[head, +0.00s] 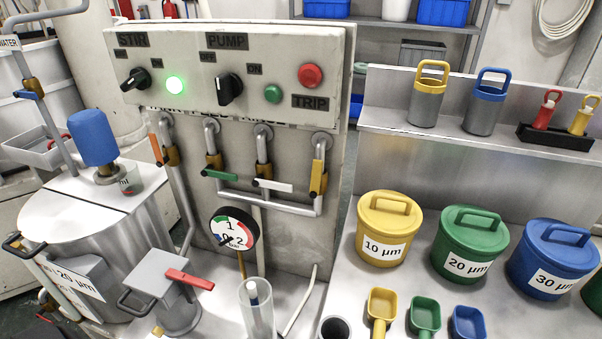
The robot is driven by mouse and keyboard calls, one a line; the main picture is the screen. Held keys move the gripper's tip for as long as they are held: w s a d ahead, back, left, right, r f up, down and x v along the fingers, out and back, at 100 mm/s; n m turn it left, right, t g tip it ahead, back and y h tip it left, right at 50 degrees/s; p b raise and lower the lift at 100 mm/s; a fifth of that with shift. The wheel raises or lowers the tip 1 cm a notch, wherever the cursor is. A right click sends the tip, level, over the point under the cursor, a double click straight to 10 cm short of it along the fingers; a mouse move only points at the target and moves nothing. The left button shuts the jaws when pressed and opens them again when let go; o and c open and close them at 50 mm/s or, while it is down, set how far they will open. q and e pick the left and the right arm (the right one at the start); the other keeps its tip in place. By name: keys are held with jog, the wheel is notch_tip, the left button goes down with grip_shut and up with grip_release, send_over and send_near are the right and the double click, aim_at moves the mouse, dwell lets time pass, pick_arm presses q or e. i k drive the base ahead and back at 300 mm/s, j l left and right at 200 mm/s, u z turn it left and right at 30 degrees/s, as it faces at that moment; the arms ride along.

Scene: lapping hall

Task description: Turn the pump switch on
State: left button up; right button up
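The pump switch (229,89) is a black rotary knob under the PUMP label on the grey control panel (300,50) in the head view. Its grip stands roughly upright. OFF is marked at its upper left and ON at its upper right. The green pump lamp (272,94) to its right is dark. To the left, the black stir knob (133,79) has a brightly lit green lamp (175,86) beside it. The red TRIP button (310,75) is at the panel's right. Neither of my grippers is in view.
Pipes with coloured valve handles (264,185) and a gauge (234,228) are below the panel. A metal tank (100,225) with a blue motor stands left. Lidded tubs (389,228) and scoops (424,314) stand right. The space before the knob looks clear.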

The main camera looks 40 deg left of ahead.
aim_at(228, 85)
jog(key=u, duration=1)
